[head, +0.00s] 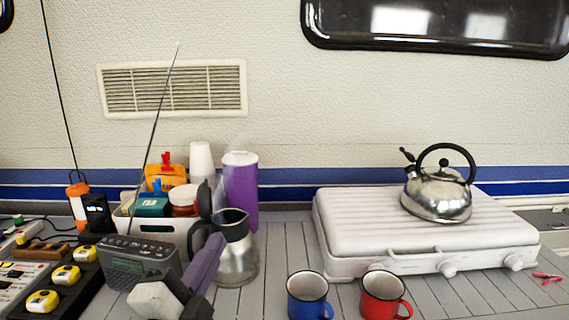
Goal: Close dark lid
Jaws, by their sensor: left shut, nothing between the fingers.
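A steel jug (238,259) with a dark rim and dark handle stands on the slatted table left of centre. Its dark lid (205,200) stands up, tilted open at the left of the mouth. My left gripper (208,254) comes in from the bottom left, shut and empty. Its purple-grey fingers point up toward the left side of the jug, near the handle, and overlap it in the picture. I cannot tell whether they touch it. The lower part of the handle is partly hidden. My right gripper is not in view.
A grey radio (140,262) with a long antenna stands left of the gripper. Behind are a white bin (150,226) of goods and a purple tumbler (241,190). A blue mug (308,296) and red mug (383,296) stand right, before a white stove (360,240) bearing a kettle (438,195).

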